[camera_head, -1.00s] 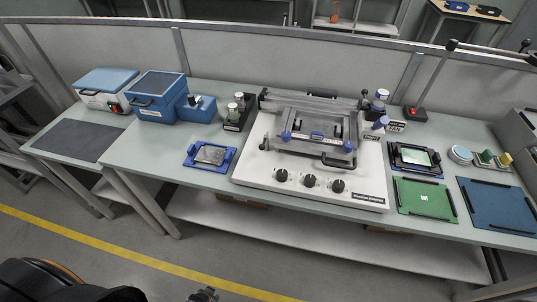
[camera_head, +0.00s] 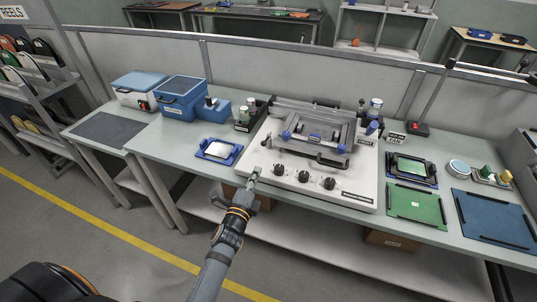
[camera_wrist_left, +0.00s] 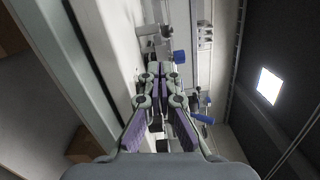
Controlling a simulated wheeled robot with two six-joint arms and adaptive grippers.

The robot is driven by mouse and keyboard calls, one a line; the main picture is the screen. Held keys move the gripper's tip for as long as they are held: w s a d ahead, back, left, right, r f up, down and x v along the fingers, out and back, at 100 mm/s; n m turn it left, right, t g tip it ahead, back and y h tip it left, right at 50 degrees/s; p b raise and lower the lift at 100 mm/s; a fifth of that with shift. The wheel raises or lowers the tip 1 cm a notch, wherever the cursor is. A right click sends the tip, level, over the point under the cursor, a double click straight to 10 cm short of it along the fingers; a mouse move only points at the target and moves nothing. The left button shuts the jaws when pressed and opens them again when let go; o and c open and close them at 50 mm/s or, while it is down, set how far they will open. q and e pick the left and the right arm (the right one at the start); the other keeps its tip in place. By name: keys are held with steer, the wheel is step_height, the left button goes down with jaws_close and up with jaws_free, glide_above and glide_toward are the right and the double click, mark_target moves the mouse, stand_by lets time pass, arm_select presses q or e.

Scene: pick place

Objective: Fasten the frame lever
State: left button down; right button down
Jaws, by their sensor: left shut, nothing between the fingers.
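The white machine (camera_head: 350,190) stands on the bench with a grey frame (camera_head: 318,126) on top. The frame has a blue lever or knob at its front left (camera_head: 287,135) and another at its front right (camera_head: 341,148). I cannot tell which is the frame lever. A dark handle (camera_head: 331,162) sits at the frame's front. My left gripper (camera_head: 256,172) is shut and empty at the machine's front left, apart from the blue parts. The left wrist view shows its closed fingers (camera_wrist_left: 160,72), with blue parts (camera_wrist_left: 179,56) beyond. My right gripper is not in view.
Black knobs (camera_head: 303,177) line the machine's front face. A blue tray (camera_head: 219,151) lies to its left, and blue boxes (camera_head: 183,97) stand further left. A green board (camera_head: 415,204) and a blue mat (camera_head: 493,218) lie to the right.

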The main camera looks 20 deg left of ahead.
arm_select(q)
steer(key=shift+m, duration=0.3)
steer(key=w, duration=0.6)
steer(key=w+r, duration=0.1)
steer(key=w, duration=0.3)
steer(key=shift+d, duration=0.3)
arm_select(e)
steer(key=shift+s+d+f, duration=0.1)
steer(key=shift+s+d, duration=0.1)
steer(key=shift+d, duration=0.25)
